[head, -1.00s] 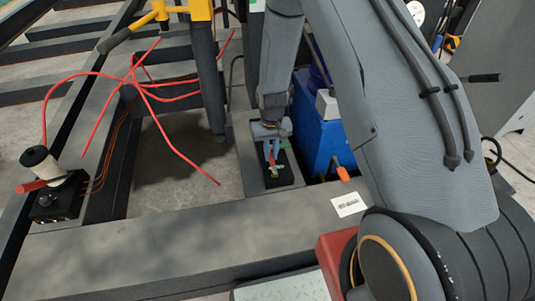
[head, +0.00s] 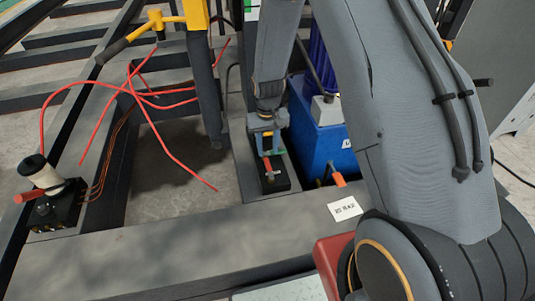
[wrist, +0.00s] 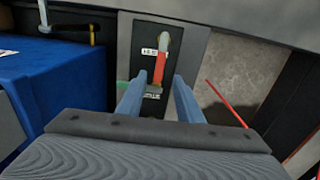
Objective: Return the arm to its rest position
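My gripper (head: 267,148) hangs at the end of my arm, just above a small black block with a red-handled lever (head: 268,168). In the wrist view my gripper (wrist: 159,82) has its two blue fingers spread apart with nothing held. The red lever (wrist: 158,68) shows beyond and between the fingertips, apart from them, on its black base with white labels. The lower arm points down and my large grey upper arm fills the right of the head view.
A blue box (head: 318,140) stands right of the lever, close to my gripper. A yellow post with a dark lower part (head: 207,90) stands to the left. Red cables (head: 160,145) spread at the left, near a white spool (head: 38,172). A grey beam (head: 150,250) runs across the front.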

